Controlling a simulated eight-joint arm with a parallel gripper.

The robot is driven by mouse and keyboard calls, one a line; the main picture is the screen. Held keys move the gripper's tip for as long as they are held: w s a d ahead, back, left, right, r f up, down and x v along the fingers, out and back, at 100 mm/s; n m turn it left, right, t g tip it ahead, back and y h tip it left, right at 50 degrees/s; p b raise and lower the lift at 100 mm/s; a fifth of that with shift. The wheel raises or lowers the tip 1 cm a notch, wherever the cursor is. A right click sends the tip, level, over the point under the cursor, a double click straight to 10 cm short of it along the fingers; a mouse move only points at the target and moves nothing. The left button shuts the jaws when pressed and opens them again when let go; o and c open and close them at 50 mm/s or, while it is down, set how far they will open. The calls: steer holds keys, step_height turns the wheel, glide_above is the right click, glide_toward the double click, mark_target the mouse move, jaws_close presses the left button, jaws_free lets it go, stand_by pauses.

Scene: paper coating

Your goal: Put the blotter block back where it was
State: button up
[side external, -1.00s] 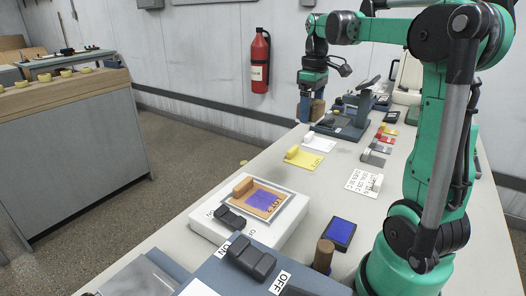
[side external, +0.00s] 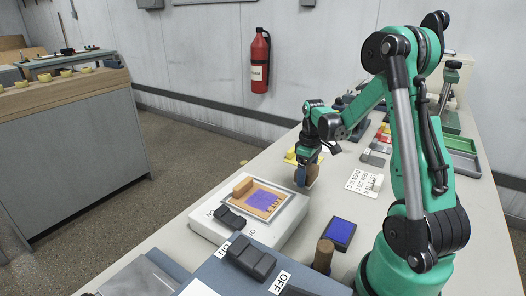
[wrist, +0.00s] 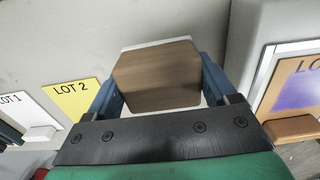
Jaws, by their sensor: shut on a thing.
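The blotter block (side external: 313,175) is a brown wooden block with a pale underside. My gripper (side external: 305,174) is shut on it, with a blue finger on each side. In the wrist view the block (wrist: 158,75) fills the space between the fingers of my gripper (wrist: 161,88). The block is low over the bench, between the yellow card and the white hot-plate unit. I cannot tell whether its base touches the bench.
The yellow LOT 2 card (wrist: 72,99) lies left of the block in the wrist view. The white unit (side external: 204,228) holds a framed sheet with a purple patch (side external: 265,201). A blue pad (side external: 340,233), a wooden cylinder (side external: 323,255) and a printed white card (side external: 362,184) stand nearby.

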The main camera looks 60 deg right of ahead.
mark_target(308, 168)
steer(key=shift+f, duration=1.2)
steer(key=o, duration=1.1)
steer(key=shift+f, duration=0.1)
step_height(308, 168, up, 12)
steer(key=a+t, duration=0.2)
steer(key=a, duration=0.5)
steer(key=w+a+r+t, duration=0.1)
steer(key=a+t, duration=0.1)
steer(key=a, duration=0.6)
steer(key=a+t, duration=0.3)
steer(key=a, duration=0.5)
steer(key=shift+w+a+r, duration=0.1)
steer(key=shift+w+r, duration=0.05)
steer(key=shift+w, duration=0.05)
